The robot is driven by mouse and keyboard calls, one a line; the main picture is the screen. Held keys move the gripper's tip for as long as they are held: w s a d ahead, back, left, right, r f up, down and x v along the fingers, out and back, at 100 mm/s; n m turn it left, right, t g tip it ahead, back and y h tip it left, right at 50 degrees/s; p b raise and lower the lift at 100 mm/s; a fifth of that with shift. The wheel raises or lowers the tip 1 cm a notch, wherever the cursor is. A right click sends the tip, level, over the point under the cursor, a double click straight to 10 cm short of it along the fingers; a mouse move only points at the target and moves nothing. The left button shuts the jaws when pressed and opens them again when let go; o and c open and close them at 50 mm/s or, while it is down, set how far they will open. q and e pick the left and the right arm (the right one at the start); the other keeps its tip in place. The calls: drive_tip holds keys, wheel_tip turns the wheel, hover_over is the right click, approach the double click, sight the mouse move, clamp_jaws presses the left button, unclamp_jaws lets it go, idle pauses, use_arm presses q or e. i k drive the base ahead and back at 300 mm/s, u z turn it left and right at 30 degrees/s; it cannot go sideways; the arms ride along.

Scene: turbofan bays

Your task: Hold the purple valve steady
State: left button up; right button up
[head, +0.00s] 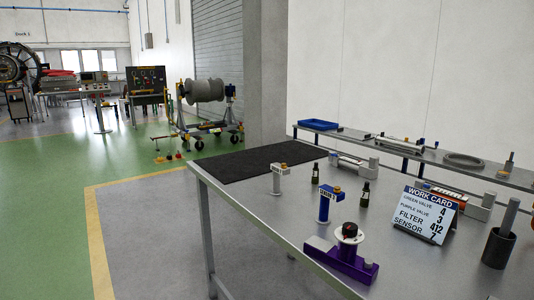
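The purple valve (343,261) sits near the front edge of the grey metal table. Neither of my grippers shows in the head view, so nothing of mine is seen touching the valve. A work card (431,214) on the table lists the purple valve with the number 3.
Behind the valve stand a blue post fixture (325,206), a grey post fixture (279,179) and two small dark bottles (365,194). A dark cup (498,248) holding a grey rod is at the right. A black mat (262,162) covers the far left; the table's left front is bare.

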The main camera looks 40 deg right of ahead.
sight(349, 229)
drive_tip(key=i, duration=1.4)
drive_tip(key=z, duration=2.8)
